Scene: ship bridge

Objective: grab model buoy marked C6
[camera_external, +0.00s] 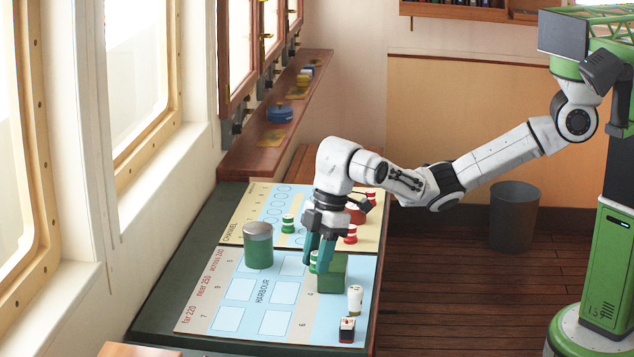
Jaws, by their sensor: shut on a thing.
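My gripper (318,262) points down over the harbour chart, its teal fingers shut on a small green-and-white buoy (313,267). The fingers hide much of this buoy, and I cannot read a C6 mark on it. A green block (335,283) stands right beside the fingers; I cannot tell whether they touch it. Another green-and-white buoy (288,223) stands on the channel chart. Red-and-white buoys (350,234) stand on that chart's right side, some partly hidden behind my gripper.
A green cylinder with a grey top (258,247) stands left of my gripper. A white piece (355,299) and a black, white and red piece (346,330) stand at the near right of the harbour chart (210,318). Its near left part is clear. Windows border the table's left.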

